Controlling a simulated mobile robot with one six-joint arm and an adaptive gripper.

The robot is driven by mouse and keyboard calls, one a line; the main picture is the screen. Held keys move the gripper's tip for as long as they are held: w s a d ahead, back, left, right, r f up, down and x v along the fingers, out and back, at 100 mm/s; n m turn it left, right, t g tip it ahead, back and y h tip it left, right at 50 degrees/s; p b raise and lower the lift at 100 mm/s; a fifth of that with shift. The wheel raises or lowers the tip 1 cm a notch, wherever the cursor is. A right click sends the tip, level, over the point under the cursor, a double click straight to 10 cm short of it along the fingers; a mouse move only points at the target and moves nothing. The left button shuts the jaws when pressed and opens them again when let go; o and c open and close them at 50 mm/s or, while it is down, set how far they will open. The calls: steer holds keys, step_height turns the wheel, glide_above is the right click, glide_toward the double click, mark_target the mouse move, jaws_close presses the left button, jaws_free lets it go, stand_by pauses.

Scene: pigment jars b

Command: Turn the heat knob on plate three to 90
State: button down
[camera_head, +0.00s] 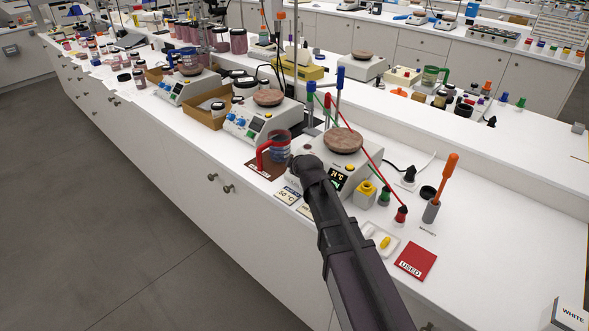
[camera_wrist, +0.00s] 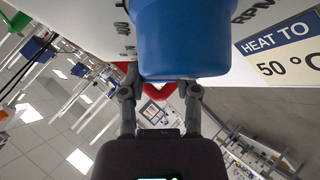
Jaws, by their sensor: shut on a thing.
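The nearest hot plate (camera_head: 366,177) is white, with a round brown top (camera_head: 343,141) and a lit display (camera_head: 337,178) that seems to read 24 °C. My gripper (camera_head: 308,170) is at its front panel, where my wrist hides the knobs. In the wrist view my gripper (camera_wrist: 162,84) has a finger on each side of a large blue knob (camera_wrist: 182,40) and is shut on it. Panel lettering ending in RPM shows beside the knob. The knob's pointer and setting cannot be read. A card (camera_wrist: 285,48) there says HEAT TO 50 °C.
A red-handled beaker (camera_head: 276,147) stands just left of my gripper. More hot plates (camera_head: 263,121) stand farther left.

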stand_by(0.4)
steer(key=shift+c, duration=1.7)
jaws_free()
steer(key=shift+p, duration=0.35)
